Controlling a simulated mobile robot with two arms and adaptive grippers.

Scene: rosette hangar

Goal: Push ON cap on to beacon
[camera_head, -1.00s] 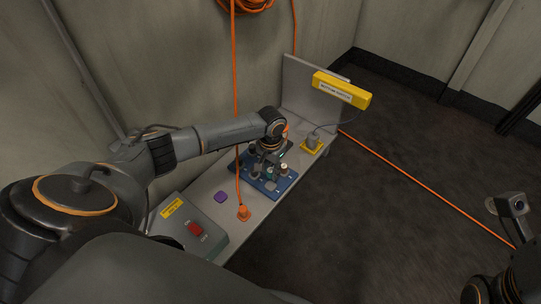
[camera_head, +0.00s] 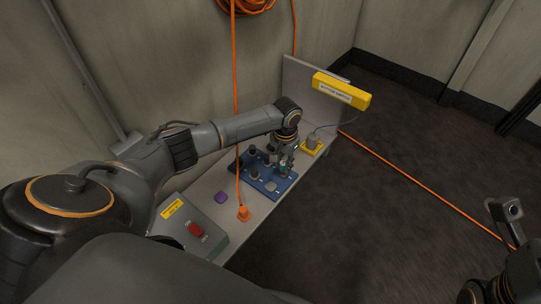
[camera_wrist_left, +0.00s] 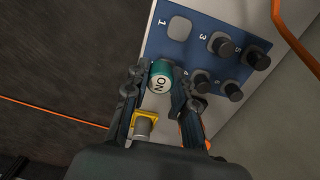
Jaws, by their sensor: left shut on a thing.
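My left gripper (camera_head: 283,165) is over the right part of the blue board. In the left wrist view its fingers (camera_wrist_left: 160,84) are shut on the ON cap (camera_wrist_left: 160,77), teal with a pale face reading ON. The cap shows as a small green spot in the head view (camera_head: 282,169). I cannot tell its height above the board. The beacon appears to be the grey cylinder (camera_head: 313,142) on a yellow base, right of the gripper and apart from it; it also shows in the left wrist view (camera_wrist_left: 143,127). My right arm is at the lower right; its fingers do not show.
The blue board (camera_wrist_left: 185,55) has numbered places, with several dark caps and a pale square. A purple piece (camera_head: 221,197), an orange plug (camera_head: 243,213) with hanging cable and a red-switch box (camera_head: 195,229) are on the bench. A yellow labelled bar (camera_head: 342,91) is above the beacon.

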